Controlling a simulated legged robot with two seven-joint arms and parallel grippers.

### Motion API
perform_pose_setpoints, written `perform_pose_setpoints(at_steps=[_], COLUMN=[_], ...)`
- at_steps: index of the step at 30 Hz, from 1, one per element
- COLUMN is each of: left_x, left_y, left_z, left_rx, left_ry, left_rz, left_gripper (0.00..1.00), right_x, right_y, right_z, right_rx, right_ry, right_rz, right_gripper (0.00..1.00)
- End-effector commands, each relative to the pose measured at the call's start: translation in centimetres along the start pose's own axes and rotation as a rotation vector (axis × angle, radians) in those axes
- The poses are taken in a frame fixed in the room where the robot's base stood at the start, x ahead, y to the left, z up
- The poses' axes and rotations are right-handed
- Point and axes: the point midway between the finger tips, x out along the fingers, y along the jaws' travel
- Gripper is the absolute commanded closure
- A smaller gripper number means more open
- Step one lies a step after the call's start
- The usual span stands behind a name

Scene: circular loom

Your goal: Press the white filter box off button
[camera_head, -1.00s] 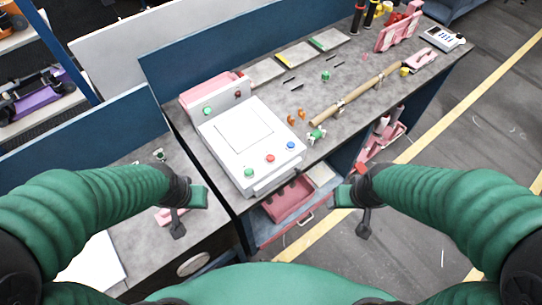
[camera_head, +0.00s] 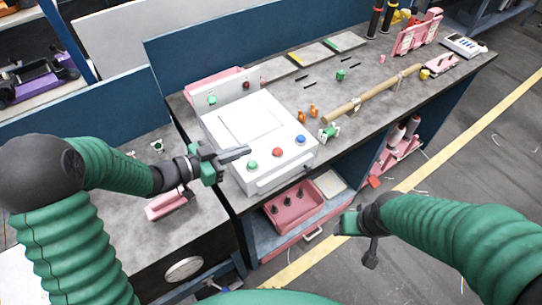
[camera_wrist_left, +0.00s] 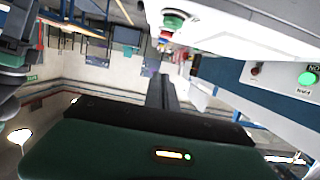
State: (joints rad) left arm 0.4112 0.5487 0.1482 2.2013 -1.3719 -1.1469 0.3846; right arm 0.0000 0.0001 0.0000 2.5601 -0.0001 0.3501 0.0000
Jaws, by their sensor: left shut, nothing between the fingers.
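The white filter box (camera_head: 245,125) stands on the grey workbench. Its front strip carries a green button (camera_head: 253,166), a red button (camera_head: 278,152) and a blue button (camera_head: 300,139). An upright panel behind it has a green button (camera_head: 211,100) and a dark red button (camera_head: 246,86). My left gripper (camera_head: 246,152) is shut and empty, near the box's left front edge by the front green button. The left wrist view shows the shut fingers (camera_wrist_left: 161,92) apart from a green button (camera_wrist_left: 174,20). My right gripper (camera_head: 342,222) hangs off the bench front; its fingers are unclear.
A brown tube (camera_head: 375,92) lies across the bench right of the box, with small orange and green parts nearby. A pink tray (camera_head: 293,209) with dark knobs sits below the bench top. A pink part (camera_head: 167,204) lies under my left gripper on the lower side table.

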Motion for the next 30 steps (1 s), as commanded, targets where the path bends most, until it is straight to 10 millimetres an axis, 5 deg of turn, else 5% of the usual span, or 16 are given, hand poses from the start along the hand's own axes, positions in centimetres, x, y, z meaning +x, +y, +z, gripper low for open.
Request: perform_pose_setpoints(at_steps=[11, 24, 30], left_x=[1.0, 10.0, 10.8], left_y=[0.1, 0.1, 0.0], left_z=[-0.2, -0.2, 2.9], left_rx=[0.002, 0.001, -0.001], left_ry=[0.000, -0.001, -0.003], left_rz=[0.002, 0.001, -0.003], left_gripper=[1.00, 1.00, 1.00], right_x=[-0.2, -1.1, -1.3], right_y=[0.0, 0.0, 0.0], right_z=[-0.1, -0.3, -0.3], right_rx=[0.000, 0.000, 0.000], right_ry=[0.001, 0.000, 0.000], right_rz=[0.000, 0.000, 0.000], right_gripper=[0.33, 0.33, 0.33])
